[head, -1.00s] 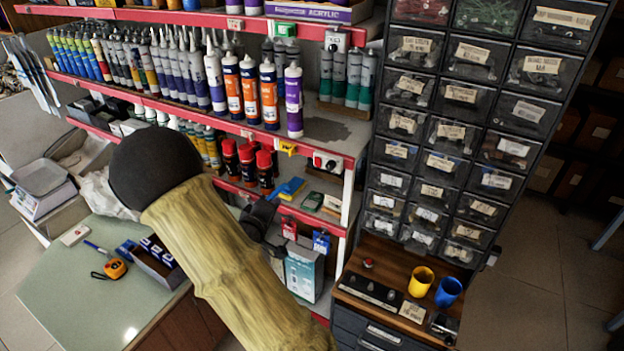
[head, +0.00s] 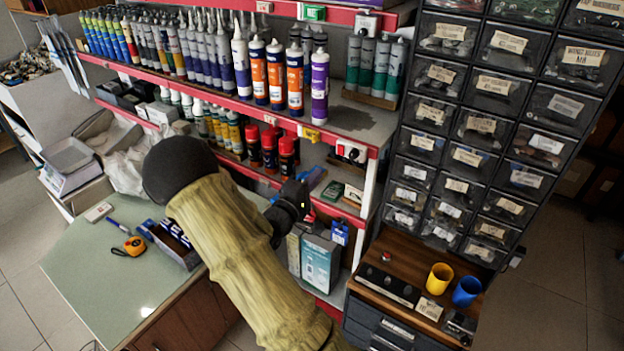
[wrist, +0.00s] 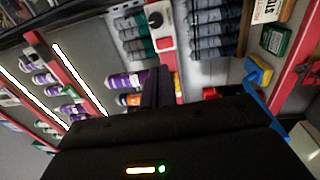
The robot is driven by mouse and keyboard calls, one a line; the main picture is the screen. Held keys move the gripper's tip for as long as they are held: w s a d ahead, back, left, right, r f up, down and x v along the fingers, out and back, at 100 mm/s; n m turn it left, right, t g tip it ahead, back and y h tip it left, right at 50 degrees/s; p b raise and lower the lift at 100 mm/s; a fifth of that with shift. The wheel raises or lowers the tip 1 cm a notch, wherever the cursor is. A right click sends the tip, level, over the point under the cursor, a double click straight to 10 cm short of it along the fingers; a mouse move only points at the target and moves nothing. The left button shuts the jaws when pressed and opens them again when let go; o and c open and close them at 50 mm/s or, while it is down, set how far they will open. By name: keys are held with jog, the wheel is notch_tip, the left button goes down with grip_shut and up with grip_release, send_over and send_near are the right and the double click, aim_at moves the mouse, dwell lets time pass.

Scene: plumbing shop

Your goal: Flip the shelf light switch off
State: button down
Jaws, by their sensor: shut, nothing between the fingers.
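A white switch plate with a black round part and a red part (head: 350,152) sits on the red shelf edge, at the shelf's right end. A similar plate shows large at the top middle of the wrist view (wrist: 158,28); I cannot tell its switch position. My gripper (head: 304,190) is below and left of the plate in the head view, apart from it, its fingers partly hidden by its dark body. In the wrist view the dark fingers (wrist: 157,84) are together and empty, pointing toward the plate. Bright light strips (wrist: 80,78) glow along the shelves.
Tubes and spray cans (head: 268,150) crowd the shelves. A drawer cabinet (head: 470,127) stands right, with yellow (head: 439,278) and blue cups (head: 466,292) below. A blue-handled brush (wrist: 258,70) lies near the gripper.

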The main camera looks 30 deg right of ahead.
aim_at(340, 148)
jog(key=p+x, duration=0.2)
jog(key=x, duration=0.8)
jog(key=shift+w+d, duration=0.1)
jog(key=shift+d, duration=0.1)
